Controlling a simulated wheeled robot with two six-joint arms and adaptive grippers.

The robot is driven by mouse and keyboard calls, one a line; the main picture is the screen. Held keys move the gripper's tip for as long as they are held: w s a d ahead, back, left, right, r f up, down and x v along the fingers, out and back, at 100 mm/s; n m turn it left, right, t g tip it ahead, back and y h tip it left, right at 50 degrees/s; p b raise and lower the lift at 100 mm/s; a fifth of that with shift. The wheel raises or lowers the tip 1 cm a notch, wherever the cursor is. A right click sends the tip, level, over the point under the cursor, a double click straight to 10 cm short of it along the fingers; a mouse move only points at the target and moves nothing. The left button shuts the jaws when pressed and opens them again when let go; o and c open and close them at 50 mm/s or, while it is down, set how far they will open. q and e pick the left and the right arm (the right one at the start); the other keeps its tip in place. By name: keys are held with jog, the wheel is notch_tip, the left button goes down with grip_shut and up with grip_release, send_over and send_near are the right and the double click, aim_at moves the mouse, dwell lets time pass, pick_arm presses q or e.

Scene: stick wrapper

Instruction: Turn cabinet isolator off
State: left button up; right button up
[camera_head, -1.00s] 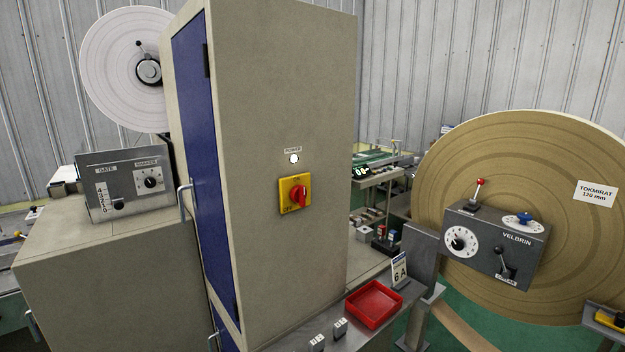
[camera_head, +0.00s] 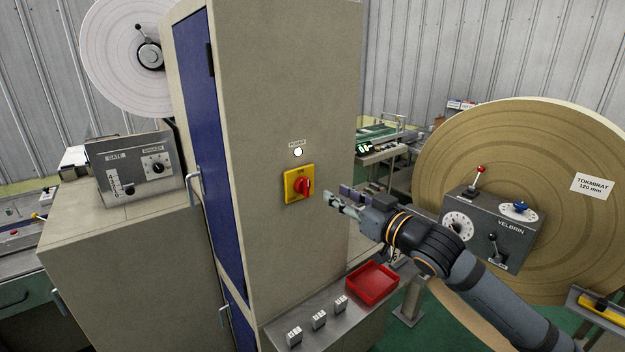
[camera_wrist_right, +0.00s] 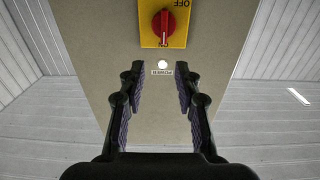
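The cabinet isolator is a red rotary knob (camera_head: 304,187) on a yellow plate (camera_head: 292,185), set on the beige face of the tall cabinet (camera_head: 270,90). In the right wrist view the red knob (camera_wrist_right: 163,22) stands along the plate's long direction, its lower end by the ON mark; OFF is at the top of the picture. My right gripper (camera_head: 338,197) is to the right of the knob, apart from it. In the right wrist view its fingers (camera_wrist_right: 160,82) are spread and empty, with the white lamp between the tips. My left gripper is not in view.
A white POWER lamp (camera_head: 298,152) sits above the isolator. A blue door with a handle (camera_head: 194,188) is on the cabinet's left side. Below are a red tray (camera_head: 372,283) and small blocks on a ledge.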

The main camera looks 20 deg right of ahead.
aim_at(308, 179)
jog(key=p+x, duration=0.1)
jog(key=x, duration=0.2)
jog(key=p+x, duration=0.1)
jog(key=x, duration=0.2)
jog(key=p+x, duration=0.2)
jog(key=x, duration=0.1)
jog(key=shift+a+r, duration=0.1)
jog(key=shift+a, duration=0.3)
jog(key=shift+w+a, duration=0.15)
jog(key=shift+w, duration=0.2)
grip_shut()
